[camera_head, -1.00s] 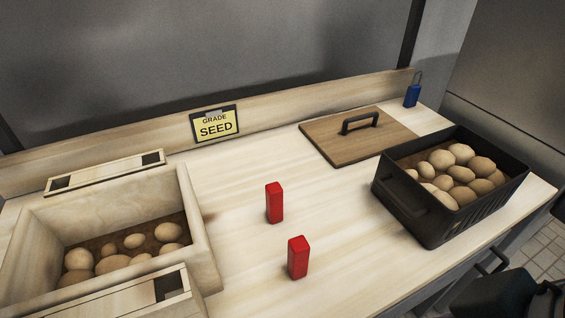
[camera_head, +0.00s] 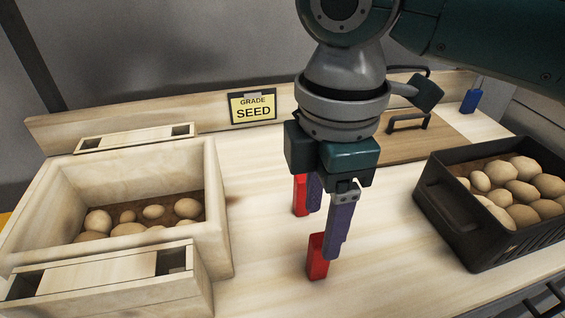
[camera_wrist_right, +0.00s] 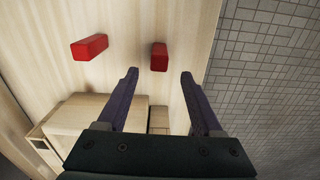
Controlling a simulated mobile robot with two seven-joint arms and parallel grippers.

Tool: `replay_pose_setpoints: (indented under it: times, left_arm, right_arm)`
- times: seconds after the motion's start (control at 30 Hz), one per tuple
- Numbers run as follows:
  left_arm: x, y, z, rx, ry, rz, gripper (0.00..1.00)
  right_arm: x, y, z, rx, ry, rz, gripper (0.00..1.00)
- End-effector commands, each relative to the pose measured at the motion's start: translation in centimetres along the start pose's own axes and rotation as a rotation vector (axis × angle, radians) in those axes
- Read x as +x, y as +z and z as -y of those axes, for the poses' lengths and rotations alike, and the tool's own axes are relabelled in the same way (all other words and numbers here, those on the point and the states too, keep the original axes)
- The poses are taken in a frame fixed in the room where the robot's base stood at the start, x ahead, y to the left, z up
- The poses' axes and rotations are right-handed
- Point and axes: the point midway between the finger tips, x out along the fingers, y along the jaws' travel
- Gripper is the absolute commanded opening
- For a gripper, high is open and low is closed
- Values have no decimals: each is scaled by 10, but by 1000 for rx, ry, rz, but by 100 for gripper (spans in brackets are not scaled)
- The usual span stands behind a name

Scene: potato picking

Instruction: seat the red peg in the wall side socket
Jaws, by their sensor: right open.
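Two red pegs stand upright on the table. The near peg (camera_head: 317,257) is partly covered by a finger of my right gripper (camera_head: 324,235), and the far peg (camera_head: 299,196) is partly hidden behind the gripper. My right gripper is open and empty, pointing down. In the right wrist view the near peg (camera_wrist_right: 159,58) lies in line with the gap between the fingertips (camera_wrist_right: 159,75), just beyond them; the far peg (camera_wrist_right: 88,47) is off to the left. The wall side ledge (camera_head: 130,138) of the wooden box has a dark opening at each end. My left gripper is not in view.
The wooden box (camera_head: 218,215) at left holds potatoes; its front ledge (camera_head: 100,275) also has dark openings. A black crate (camera_head: 455,220) of potatoes stands at right. A handled wooden board (camera_head: 440,144), a blue padlock (camera_head: 470,101) and a SEED sign (camera_head: 252,106) are behind.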

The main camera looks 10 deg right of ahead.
Motion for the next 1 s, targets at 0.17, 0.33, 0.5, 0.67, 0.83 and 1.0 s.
replay_pose_setpoints:
  times: [0.17,0.33,0.5,0.67,0.83,1.0]
  left_arm:
    - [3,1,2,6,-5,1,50]
    - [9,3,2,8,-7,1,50]
    - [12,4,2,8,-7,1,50]
    - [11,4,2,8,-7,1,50]
    - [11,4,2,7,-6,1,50]
    - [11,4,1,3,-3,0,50]
  right_arm:
    - [17,1,0,1,-1,2,68]
    - [46,5,0,1,-1,1,68]
    - [61,4,-1,0,1,0,68]
    - [61,4,-1,-1,2,0,68]
    - [61,4,-1,0,2,0,56]
    - [61,4,-1,0,2,0,37]
